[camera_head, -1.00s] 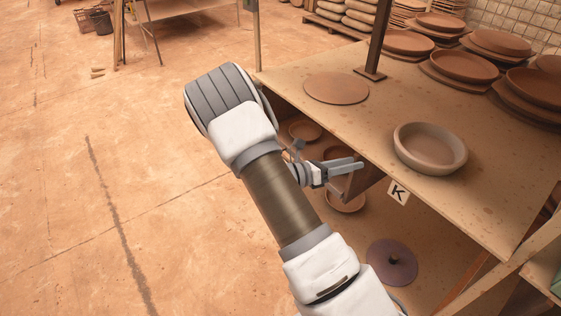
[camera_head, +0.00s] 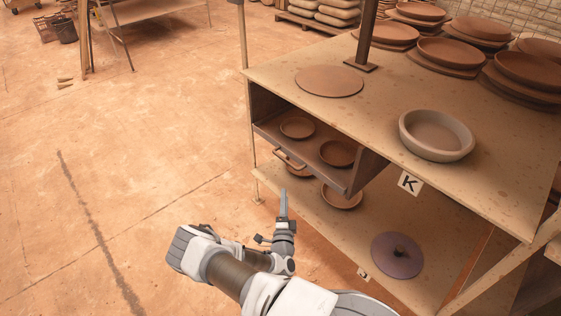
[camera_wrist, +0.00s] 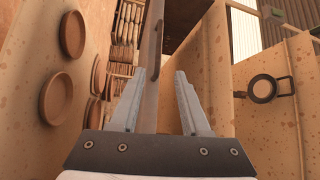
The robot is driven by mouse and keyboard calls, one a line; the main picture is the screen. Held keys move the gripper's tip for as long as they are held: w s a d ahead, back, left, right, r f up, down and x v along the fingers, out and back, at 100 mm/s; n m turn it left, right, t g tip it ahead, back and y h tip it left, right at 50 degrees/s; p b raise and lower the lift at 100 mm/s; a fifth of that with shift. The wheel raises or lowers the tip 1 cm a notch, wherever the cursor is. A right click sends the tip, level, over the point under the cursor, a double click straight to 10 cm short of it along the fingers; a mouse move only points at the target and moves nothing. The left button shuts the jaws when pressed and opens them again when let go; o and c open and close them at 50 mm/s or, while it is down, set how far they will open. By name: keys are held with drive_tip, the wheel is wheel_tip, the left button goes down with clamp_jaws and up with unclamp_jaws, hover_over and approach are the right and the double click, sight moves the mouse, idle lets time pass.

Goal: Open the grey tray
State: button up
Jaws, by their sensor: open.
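The grey-brown tray (camera_head: 325,178) is a drawer under the left end of the table top. It stands partly pulled out, and its inside shows two round clay dishes (camera_head: 298,127). A bar handle (camera_head: 288,158) is on its front. My gripper (camera_head: 283,195) is below and in front of the handle in the head view, apart from it, with fingers pointing up the picture. In the wrist view my gripper (camera_wrist: 158,85) is open with nothing held between the fingers. A long narrow panel with a handle (camera_wrist: 157,62) shows beyond the fingertips, probably the tray front.
The table top (camera_head: 370,110) carries a clay bowl (camera_head: 436,136), a flat disc (camera_head: 329,82) and stacked plates. The lower shelf (camera_head: 375,215) holds dishes and a purple lid (camera_head: 397,256). A K label (camera_head: 409,183) marks the table edge.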

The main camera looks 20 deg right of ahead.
sight(286, 160)
drive_tip(key=b+x, duration=0.3)
drive_tip(key=x, duration=1.4)
drive_tip(key=shift+w, duration=0.15)
drive_tip(key=shift+c, duration=0.3)
drive_tip(key=shift+f, duration=0.1)
clamp_jaws()
drive_tip(key=shift+d, duration=0.1)
